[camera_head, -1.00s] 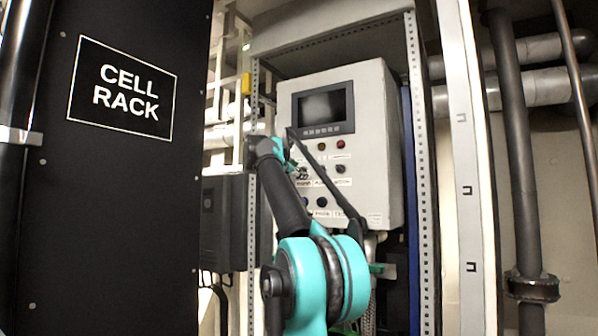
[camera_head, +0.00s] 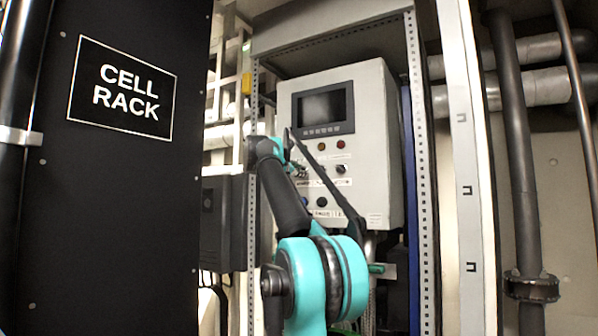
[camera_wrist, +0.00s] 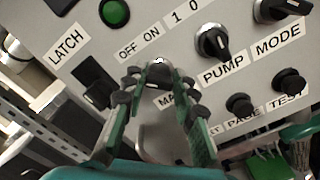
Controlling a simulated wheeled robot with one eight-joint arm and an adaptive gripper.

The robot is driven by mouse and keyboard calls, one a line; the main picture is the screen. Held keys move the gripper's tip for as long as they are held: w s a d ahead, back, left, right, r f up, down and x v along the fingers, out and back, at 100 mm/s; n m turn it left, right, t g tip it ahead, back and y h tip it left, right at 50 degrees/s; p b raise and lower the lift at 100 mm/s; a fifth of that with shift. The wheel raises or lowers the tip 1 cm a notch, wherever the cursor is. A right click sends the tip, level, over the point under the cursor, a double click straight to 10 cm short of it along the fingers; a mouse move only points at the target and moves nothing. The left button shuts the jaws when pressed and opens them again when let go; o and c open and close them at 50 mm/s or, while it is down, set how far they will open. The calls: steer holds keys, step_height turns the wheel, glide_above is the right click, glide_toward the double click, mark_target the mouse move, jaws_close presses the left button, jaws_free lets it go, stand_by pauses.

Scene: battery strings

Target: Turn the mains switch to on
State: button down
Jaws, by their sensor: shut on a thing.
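The mains switch (camera_wrist: 158,72) is a small knob on the grey panel in the wrist view, under the "OFF ON" label. Its own label shows only "MA"; my gripper covers the rest. My gripper (camera_wrist: 160,84) has its green-and-black fingers on both sides of the knob and is shut on it. The fingers hide much of the knob, so I cannot tell which mark it points to. In the head view my arm covers the mains switch on the control box (camera_head: 370,120).
The black pump selector (camera_wrist: 212,42) and mode selector (camera_wrist: 273,9) lie to the right. Page (camera_wrist: 240,104) and test (camera_wrist: 290,82) buttons sit below them. The latch switch (camera_wrist: 94,82) is close on the left. A cell rack panel (camera_head: 120,200) stands left of the cabinet.

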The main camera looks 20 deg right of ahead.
steer(key=shift+f+m, duration=0.2)
steer(key=shift+m, duration=4.25)
steer(key=shift+f+m, duration=0.2)
steer(key=shift+m, duration=4.25)
steer(key=c, duration=1.2)
jaws_free()
steer(key=shift+a, duration=0.1)
